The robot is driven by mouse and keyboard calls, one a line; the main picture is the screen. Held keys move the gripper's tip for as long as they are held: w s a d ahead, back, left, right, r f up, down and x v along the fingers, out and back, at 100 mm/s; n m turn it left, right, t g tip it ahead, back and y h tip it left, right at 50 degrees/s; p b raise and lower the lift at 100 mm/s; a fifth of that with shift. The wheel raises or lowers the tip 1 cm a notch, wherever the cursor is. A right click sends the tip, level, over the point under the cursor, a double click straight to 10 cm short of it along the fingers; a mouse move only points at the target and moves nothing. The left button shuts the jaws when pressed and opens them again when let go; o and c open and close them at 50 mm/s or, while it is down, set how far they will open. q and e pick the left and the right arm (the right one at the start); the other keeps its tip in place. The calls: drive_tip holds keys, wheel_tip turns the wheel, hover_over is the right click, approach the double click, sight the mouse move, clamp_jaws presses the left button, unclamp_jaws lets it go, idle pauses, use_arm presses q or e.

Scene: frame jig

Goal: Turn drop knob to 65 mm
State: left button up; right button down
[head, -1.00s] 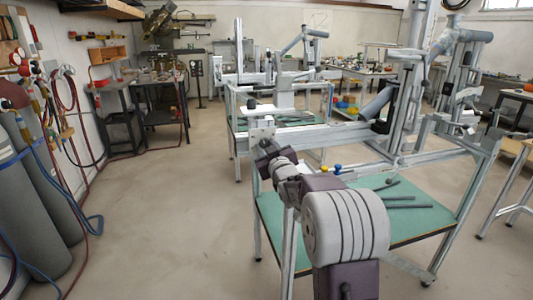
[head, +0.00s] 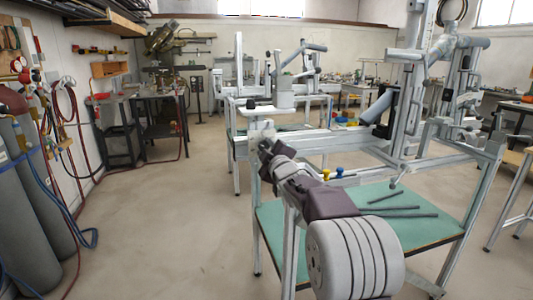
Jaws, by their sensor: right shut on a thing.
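My right arm reaches from the bottom up to the rail's left end. My right gripper (head: 263,145) is shut at the end block there. What it holds looks like the drop knob, which is too small and too covered by the gripper to make out. The scale reading for the drop cannot be read. My left gripper is not in view.
A second jig table stands behind. Gas cylinders (head: 40,225) and hoses line the left wall. The floor (head: 165,225) at left is clear.

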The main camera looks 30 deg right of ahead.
idle(0.3)
drive_tip(key=c, duration=1)
unclamp_jaws()
drive_tip(key=shift+o, duration=0.2)
drive_tip(key=v, duration=0.9)
